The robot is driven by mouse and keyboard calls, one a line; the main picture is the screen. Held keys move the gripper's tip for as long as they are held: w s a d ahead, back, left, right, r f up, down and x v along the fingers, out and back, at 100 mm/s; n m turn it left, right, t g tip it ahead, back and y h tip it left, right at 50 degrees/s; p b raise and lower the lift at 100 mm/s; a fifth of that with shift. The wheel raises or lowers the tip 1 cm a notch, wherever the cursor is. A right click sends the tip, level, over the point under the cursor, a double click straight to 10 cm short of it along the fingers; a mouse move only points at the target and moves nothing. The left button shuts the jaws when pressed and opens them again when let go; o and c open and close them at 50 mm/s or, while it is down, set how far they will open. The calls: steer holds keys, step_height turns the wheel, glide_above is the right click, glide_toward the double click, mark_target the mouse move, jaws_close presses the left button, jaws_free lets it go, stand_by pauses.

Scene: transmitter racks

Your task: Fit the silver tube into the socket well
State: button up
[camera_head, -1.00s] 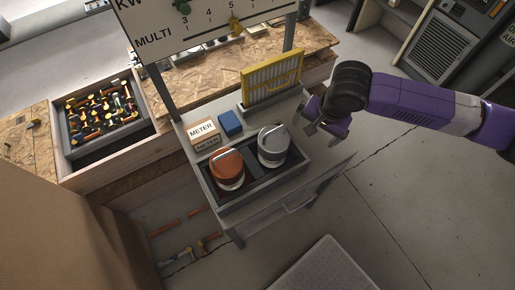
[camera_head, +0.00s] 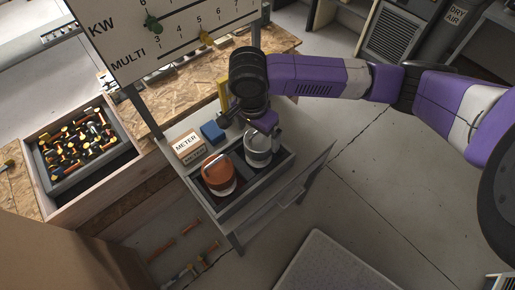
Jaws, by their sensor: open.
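The silver tube (camera_head: 257,152), a squat cylinder with a handle on top, stands upright in the right part of a grey tray (camera_head: 228,214) on a small cart. A copper-coloured tube (camera_head: 218,174) of like shape stands to its left in the same tray. My purple gripper (camera_head: 262,130) is over the silver tube, its fingers close to the handle. The jaws are open; whether they touch the handle I cannot tell. My wrist hides most of the yellow-framed filter (camera_head: 222,92). I cannot make out the socket well in this view.
A box marked METER (camera_head: 189,146) and a blue block (camera_head: 212,132) sit behind the tubes. A signboard (camera_head: 165,30) on posts rises behind the cart. A bin of small parts (camera_head: 80,145) stands at left.

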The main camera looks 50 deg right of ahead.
mark_target(258, 139)
steer(key=shift+d+f+p, duration=0.2)
steer(key=shift+f+p, duration=0.15)
steer(key=shift+f, duration=2.4)
steer(key=c, duration=2)
steer(key=shift+r, duration=0.1)
